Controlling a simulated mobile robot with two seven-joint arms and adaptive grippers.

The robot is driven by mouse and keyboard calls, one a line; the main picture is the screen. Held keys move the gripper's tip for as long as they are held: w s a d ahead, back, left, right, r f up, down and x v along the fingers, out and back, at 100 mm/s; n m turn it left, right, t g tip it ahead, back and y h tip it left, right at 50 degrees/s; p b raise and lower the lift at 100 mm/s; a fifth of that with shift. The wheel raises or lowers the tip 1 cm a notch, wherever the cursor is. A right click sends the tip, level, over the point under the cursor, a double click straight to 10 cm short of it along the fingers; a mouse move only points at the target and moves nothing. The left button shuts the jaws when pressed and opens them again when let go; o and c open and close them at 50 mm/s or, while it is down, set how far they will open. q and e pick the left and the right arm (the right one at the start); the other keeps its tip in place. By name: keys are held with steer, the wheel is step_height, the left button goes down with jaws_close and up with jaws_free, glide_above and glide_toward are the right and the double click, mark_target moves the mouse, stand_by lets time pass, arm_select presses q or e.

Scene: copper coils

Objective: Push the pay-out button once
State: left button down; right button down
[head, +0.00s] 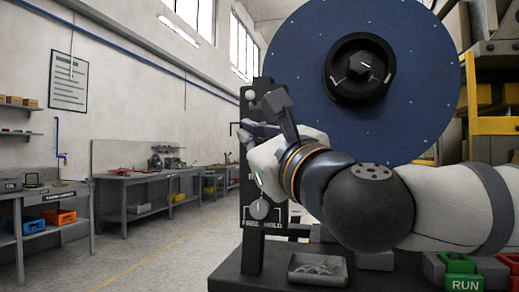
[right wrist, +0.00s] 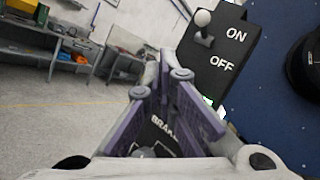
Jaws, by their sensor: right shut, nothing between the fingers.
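My right gripper (head: 250,132) is in front of a dark upright post at the left side of a big blue disc. Its purple fingers, also in the right wrist view (right wrist: 178,85), are shut with nothing between them. In that view a dark panel (right wrist: 222,60) carries a white ball-tipped switch (right wrist: 203,19) and the words ON and OFF. I see no label naming a pay-out button. A green box marked RUN (head: 465,284) is at the lower right of the head view, well away from the gripper. My left gripper is not in view.
The blue disc (head: 300,60) with a black hub fills the upper right. A round grey knob (head: 260,210) marked FREE HOLD is low on the post. A grey tray (head: 318,280) and a red box (head: 509,262) are in front. Workbenches (head: 135,178) stand at left beyond open floor.

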steer(key=shift+w+d, duration=0.2)
steer(key=shift+w, duration=0.4)
steer(key=shift+w+d, duration=0.2)
steer(key=shift+w, duration=0.35)
steer(key=shift+w, duration=0.1)
stand_by(0.5)
steer(key=shift+w+d, duration=0.1)
steer(key=shift+w, duration=0.2)
steer(key=shift+w+d, duration=0.15)
steer(key=shift+w, duration=0.35)
stand_by(0.6)
stand_by(0.3)
steer(key=shift+s+a, duration=0.25)
steer(key=shift+s, duration=0.6)
